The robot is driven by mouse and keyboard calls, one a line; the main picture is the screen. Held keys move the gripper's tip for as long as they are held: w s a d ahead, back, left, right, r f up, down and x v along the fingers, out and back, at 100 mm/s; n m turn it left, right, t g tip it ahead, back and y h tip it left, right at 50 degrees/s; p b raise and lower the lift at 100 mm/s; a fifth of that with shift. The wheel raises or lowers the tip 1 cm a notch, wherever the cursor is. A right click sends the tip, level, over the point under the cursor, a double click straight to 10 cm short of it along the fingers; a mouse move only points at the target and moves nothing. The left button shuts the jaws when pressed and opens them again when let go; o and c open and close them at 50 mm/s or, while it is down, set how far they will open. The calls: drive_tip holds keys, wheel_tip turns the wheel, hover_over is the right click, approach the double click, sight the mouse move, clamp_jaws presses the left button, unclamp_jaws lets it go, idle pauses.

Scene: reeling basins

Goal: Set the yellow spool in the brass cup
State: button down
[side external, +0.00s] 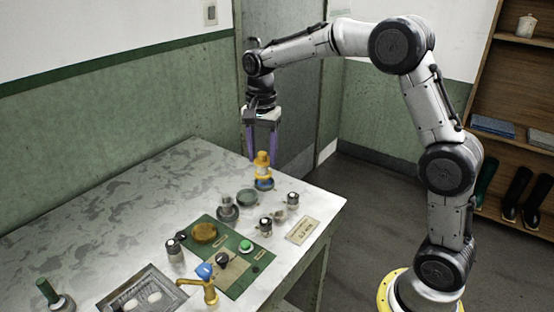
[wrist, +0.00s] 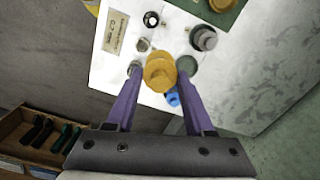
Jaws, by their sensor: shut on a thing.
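My gripper (side external: 262,150) points down at the back right of the table, with long purple fingers. It is shut on the yellow spool (side external: 262,166), which stands upright between the fingertips. In the wrist view the yellow spool (wrist: 159,73) shows end-on between the fingers. A blue piece (side external: 265,185) sits directly below the spool; I cannot tell whether they touch. A round, shallow brass-coloured vessel (side external: 204,232), the likeliest brass cup, sits on the green board, nearer the camera and left of the spool. Its inside looks brownish.
A grey-green bowl (side external: 247,196) and a dark-based spool (side external: 228,208) stand close by. Several small jars, a label card (side external: 303,230), a green button (side external: 246,246) and a brass tap (side external: 206,288) lie nearer the camera.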

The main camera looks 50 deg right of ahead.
drive_tip(key=w+a+f+n, duration=0.3)
drive_tip(key=w+a, duration=0.4)
drive_tip(key=a, duration=0.1)
drive_tip(key=shift+n, duration=0.7)
drive_tip(key=shift+w+a+f, duration=0.3)
drive_tip(key=shift+a+f, duration=0.8)
drive_tip(key=shift+f, duration=0.3)
drive_tip(key=shift+w+a+f, duration=0.25)
drive_tip(key=shift+a+f, duration=0.9)
drive_tip(key=shift+f, duration=0.2)
drive_tip(key=shift+w+a+f, duration=0.3)
drive_tip(key=shift+a+f, duration=0.8)
drive_tip(key=shift+f, duration=0.3)
drive_tip(key=shift+f, duration=1.4)
unclamp_jaws()
drive_tip(key=shift+r, duration=0.1)
wheel_tip(320, 180, up, 7)
